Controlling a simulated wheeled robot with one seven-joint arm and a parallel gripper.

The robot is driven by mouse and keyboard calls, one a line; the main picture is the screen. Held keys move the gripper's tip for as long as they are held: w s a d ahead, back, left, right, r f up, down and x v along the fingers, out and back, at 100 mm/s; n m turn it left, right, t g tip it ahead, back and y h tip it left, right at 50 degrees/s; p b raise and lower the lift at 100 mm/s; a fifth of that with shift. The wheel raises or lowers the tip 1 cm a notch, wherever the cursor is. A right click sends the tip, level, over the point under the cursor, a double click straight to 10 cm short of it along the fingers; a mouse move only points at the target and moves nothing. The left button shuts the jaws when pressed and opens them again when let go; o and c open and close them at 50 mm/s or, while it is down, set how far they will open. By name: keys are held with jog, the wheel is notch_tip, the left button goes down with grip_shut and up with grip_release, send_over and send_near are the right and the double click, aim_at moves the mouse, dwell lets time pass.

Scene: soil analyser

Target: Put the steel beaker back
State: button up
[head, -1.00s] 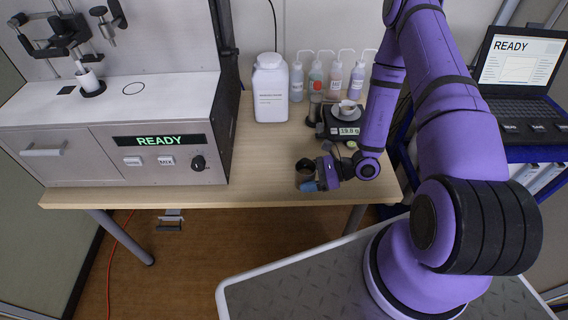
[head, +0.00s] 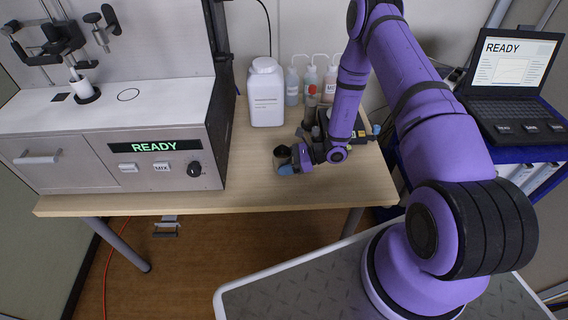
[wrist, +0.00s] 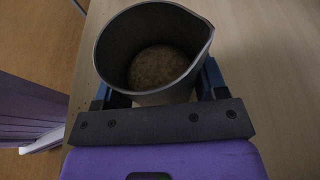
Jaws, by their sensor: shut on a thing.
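The steel beaker (head: 282,153) is a dark grey metal cup near the middle of the wooden table. My gripper (head: 291,162) is shut on it. In the wrist view the beaker (wrist: 118,55) stands between the two blue fingertips of my gripper (wrist: 160,88), its open mouth and pouring lip showing. It looks upright, and its bottom inside looks brown and grainy. I cannot tell whether its base touches the table.
A white bottle (head: 266,95) and wash bottles (head: 310,82) stand at the back. My arm partly hides the scale (head: 325,118). The table's front is bare.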

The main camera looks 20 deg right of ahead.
jog(key=shift+f, duration=0.35)
jog(key=shift+f, duration=0.1)
jog(key=o, duration=1)
